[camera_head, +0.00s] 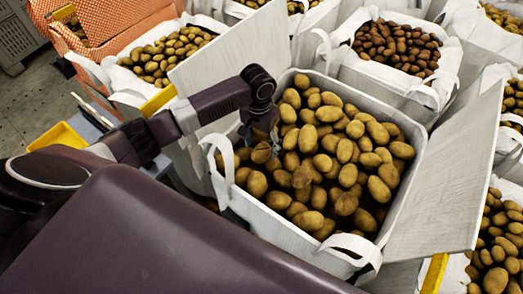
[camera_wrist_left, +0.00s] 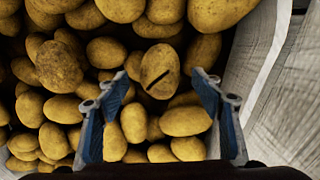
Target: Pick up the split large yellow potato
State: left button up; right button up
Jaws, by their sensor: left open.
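The split large yellow potato (camera_wrist_left: 160,69) shows in the left wrist view, with a dark slit across its skin. It lies among other yellow potatoes, just beyond the fingertips and about midway between them. My left gripper (camera_wrist_left: 162,84) is open, its two blue-padded fingers apart with nothing held between them. In the head view my left gripper (camera_head: 262,145) reaches down into the left part of the white bag of potatoes (camera_head: 224,165). My right gripper is not in view.
Other potatoes crowd around the split one. White upright panels (camera_head: 450,170) flank the bag, and its pale wall (camera_wrist_left: 256,65) stands close on the right in the wrist view. More filled bags (camera_head: 398,48) surround it. A yellow bin (camera_head: 58,137) is at left.

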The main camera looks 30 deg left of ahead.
aim_at(261, 148)
pick_arm(q)
jog(key=shift+d+f, duration=0.1)
jog(key=shift+f, duration=1.45)
jog(key=shift+c, duration=0.7)
jog(key=c, duration=1.2)
